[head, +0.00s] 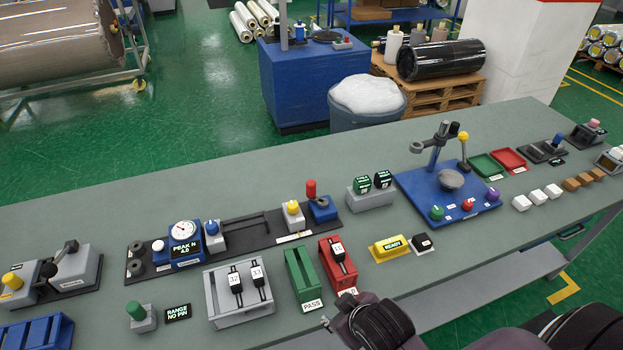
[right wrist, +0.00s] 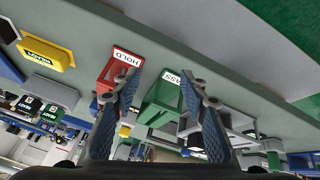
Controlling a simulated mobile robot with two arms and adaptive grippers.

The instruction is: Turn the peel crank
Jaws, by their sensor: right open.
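The peel tester is a long dark base (head: 240,236) on the bench, with a round gauge (head: 183,230) and a display reading "PEAK N 4.0". At its right end a red upright handle (head: 311,188) stands on a blue block (head: 323,208); this looks like the crank. A yellow knob (head: 292,207) on a grey block is beside it. My right gripper (head: 337,308) is at the bench's front edge, well apart from the crank. In the right wrist view its fingers (right wrist: 166,80) are spread and empty. My left gripper is out of view.
A green PASS bin (head: 302,276) and a red HOLD bin (head: 326,252) stand between my right gripper and the tester. A grey rack (head: 212,290) is left of them. A yellow READY block (head: 380,249) is to the right. The bench behind the tester is clear.

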